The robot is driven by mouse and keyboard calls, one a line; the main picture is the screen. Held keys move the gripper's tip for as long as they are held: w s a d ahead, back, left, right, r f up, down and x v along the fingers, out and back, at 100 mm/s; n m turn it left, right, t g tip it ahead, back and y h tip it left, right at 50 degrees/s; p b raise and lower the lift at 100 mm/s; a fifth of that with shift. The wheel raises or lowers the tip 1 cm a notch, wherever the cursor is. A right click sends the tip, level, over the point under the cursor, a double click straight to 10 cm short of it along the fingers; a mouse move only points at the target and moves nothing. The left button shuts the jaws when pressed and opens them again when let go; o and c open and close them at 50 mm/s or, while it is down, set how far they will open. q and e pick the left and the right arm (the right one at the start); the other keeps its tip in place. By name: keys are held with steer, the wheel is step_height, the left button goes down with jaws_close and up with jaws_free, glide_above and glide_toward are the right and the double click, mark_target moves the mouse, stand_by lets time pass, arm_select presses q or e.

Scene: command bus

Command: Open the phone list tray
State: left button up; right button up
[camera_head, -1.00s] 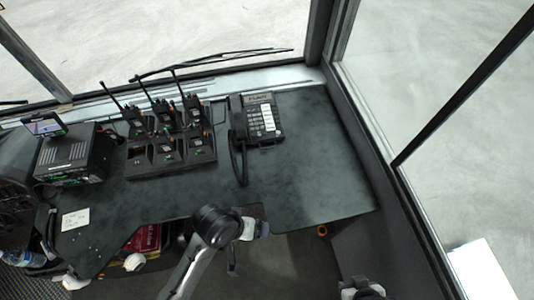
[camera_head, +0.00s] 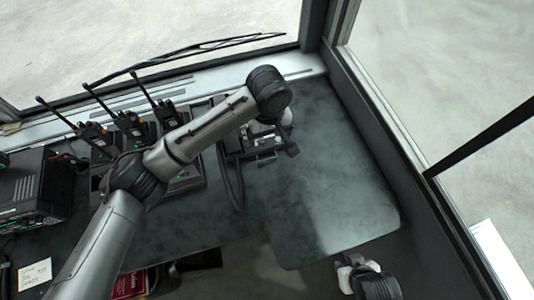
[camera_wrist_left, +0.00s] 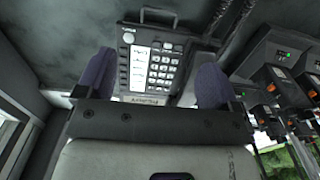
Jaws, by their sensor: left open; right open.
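The desk phone (camera_head: 265,157) is on the dark counter, mostly hidden by my left arm in the head view. In the left wrist view the phone (camera_wrist_left: 152,60) shows its keypad and a white label strip, turned upside down. A thin, loop-shaped frame (camera_wrist_left: 159,11), probably the phone list tray, sticks out a little from the phone's edge at the top of that view. My left gripper (camera_wrist_left: 152,80) is open and empty; its purple fingertips appear on either side of the phone's body. Contact cannot be told. My right gripper (camera_head: 350,272) is open and empty, low at right, away from the phone.
Several radios (camera_head: 130,125) stand in a charger left of the phone, partly behind my left arm. The phone's handset and cord (camera_head: 230,175) lie along its left side. The counter (camera_head: 340,190) right of the phone is clear. A black box (camera_head: 40,185) stands at far left.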

mark_target(268, 160)
arm_select(q)
step_height(268, 160, down, 14)
steer(key=shift+r, duration=0.25)
stand_by(0.3)
steer(key=c, duration=1.1)
steer(key=s+p, duration=0.1)
steer(key=p, duration=0.1)
steer(key=s+d+p, duration=0.1)
steer(key=s+p, duration=0.1)
steer(key=p, duration=0.1)
steer(key=s+p, duration=0.2)
steer(key=shift+s+d+r+p, duration=0.1)
steer(key=shift+d+r+p, duration=0.2)
steer(key=shift+d+r, duration=0.05)
steer(key=shift+c, duration=0.2)
steer(key=s, duration=0.1)
steer(key=s+p, duration=0.1)
steer(key=s+d+p, duration=0.1)
steer(key=shift+s+d+f, duration=0.1)
steer(key=shift+s+f, duration=0.15)
steer(key=shift+s, duration=0.1)
steer(key=shift+s+d+f, duration=0.1)
steer(key=shift+s, duration=0.15)
steer(key=shift+w, duration=0.1)
steer(key=o, duration=1.1)
